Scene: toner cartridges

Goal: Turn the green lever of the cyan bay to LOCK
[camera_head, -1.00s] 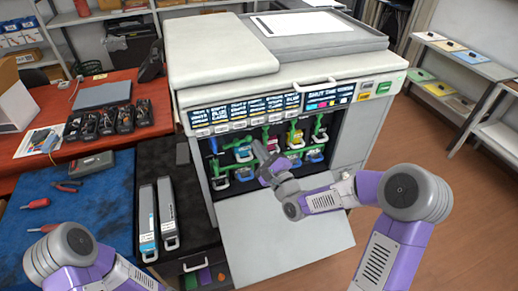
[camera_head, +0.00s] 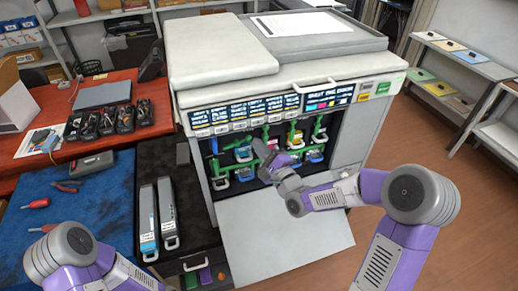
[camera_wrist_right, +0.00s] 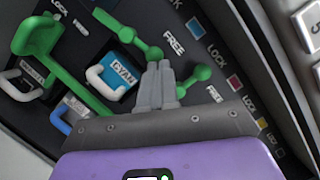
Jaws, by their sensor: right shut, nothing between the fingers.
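The cyan cartridge (camera_wrist_right: 119,73), labelled CYAN and with a white handle, sits in its bay in the right wrist view; its blue body (camera_head: 243,153) shows small in the head view. A green lever (camera_wrist_right: 128,36) with rounded ends lies beside it, one end close to a FREE label. I cannot tell for sure that this lever belongs to the cyan bay. My right gripper (camera_wrist_right: 160,82) is shut and empty, its fingertips close to that lever end; touching or apart is unclear. In the head view the right gripper (camera_head: 260,146) reaches into the printer opening. My left gripper is out of frame.
Other green levers stand close by, one large at left (camera_wrist_right: 38,36) and one right of the fingers (camera_wrist_right: 203,73). The printer's front door (camera_head: 285,240) hangs open below the bays. Two long cartridges lie on the black cart surface (camera_head: 190,200).

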